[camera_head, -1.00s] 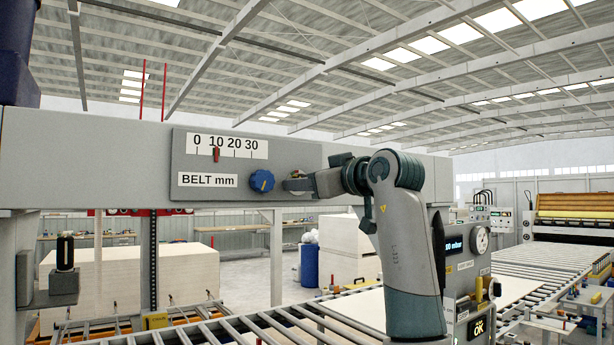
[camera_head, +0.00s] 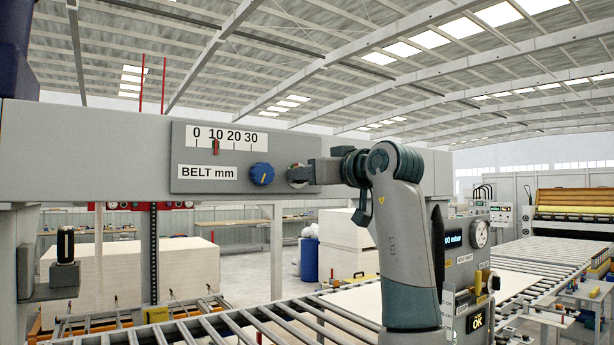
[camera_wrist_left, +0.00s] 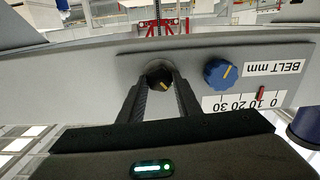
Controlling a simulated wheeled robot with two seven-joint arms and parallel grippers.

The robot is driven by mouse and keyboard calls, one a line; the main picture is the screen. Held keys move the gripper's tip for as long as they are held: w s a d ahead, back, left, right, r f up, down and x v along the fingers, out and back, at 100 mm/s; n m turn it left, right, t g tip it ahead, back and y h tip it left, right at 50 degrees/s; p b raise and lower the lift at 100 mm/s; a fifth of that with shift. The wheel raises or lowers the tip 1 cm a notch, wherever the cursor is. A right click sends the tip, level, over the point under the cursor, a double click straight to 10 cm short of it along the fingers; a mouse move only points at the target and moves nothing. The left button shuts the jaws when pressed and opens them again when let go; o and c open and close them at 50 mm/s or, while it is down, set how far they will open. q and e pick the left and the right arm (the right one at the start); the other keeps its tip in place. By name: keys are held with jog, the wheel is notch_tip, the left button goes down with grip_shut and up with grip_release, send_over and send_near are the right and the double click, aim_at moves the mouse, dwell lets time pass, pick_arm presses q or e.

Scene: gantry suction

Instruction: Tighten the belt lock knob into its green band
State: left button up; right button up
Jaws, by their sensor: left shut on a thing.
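The black lock knob (camera_wrist_left: 159,80) with a yellow pointer line stands on the grey belt panel (camera_wrist_left: 200,70). My left gripper (camera_wrist_left: 161,84) is shut on it, one finger on each side. In the head view, my left gripper (camera_head: 303,178) reaches the panel's right end from the right, and its fingers largely cover the knob. A round metallic rim (camera_head: 296,169) shows around that spot. I cannot make out a green band in either view. My right gripper is not in view.
A blue knob (camera_head: 262,174) sits close to the left of the lock knob, beside the BELT mm label (camera_head: 208,172). The scale (camera_head: 226,136) above has a red marker near 10. The panel is on a grey beam (camera_head: 90,155). A roller conveyor (camera_head: 250,325) runs below.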

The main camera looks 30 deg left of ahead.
pick_arm(q)
jog(key=o, duration=1.1)
jog(key=shift+c, duration=0.2)
jog(key=b+v, duration=0.7)
jog(key=v, duration=1)
jog(key=shift+d, duration=0.15)
